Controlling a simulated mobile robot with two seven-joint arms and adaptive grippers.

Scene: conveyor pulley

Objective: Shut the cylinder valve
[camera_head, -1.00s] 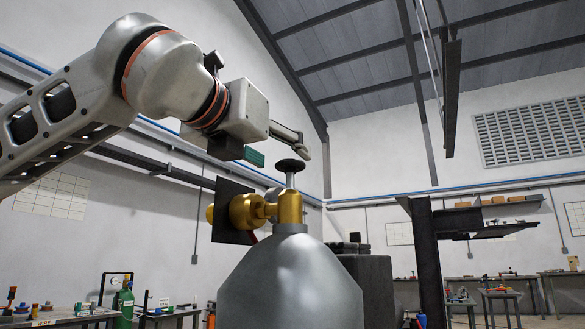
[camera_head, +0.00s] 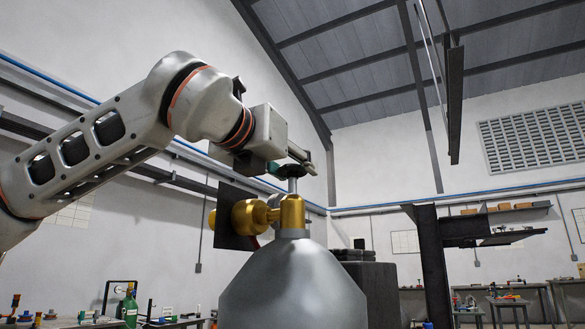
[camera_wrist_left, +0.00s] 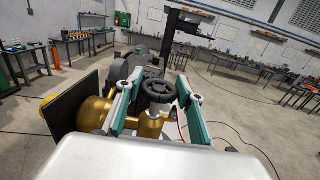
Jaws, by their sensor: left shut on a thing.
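The grey gas cylinder (camera_head: 292,285) stands upright in front of me, with a brass valve body (camera_head: 291,212) on its neck. The dark valve handwheel (camera_head: 289,171) tops the valve stem and is partly hidden by the gripper in the head view. My left gripper (camera_head: 296,160) is around the handwheel. In the left wrist view the handwheel (camera_wrist_left: 158,88) sits between the two teal-padded fingers, and the gripper (camera_wrist_left: 157,98) is shut on it. The brass fitting (camera_wrist_left: 92,112) points left. My right gripper is not in view.
A dark square plate (camera_head: 235,216) is mounted on the brass fitting, left of the valve and below my left wrist. A dark metal post (camera_head: 430,265) stands at right behind the cylinder. Workbenches (camera_wrist_left: 83,37) line the walls.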

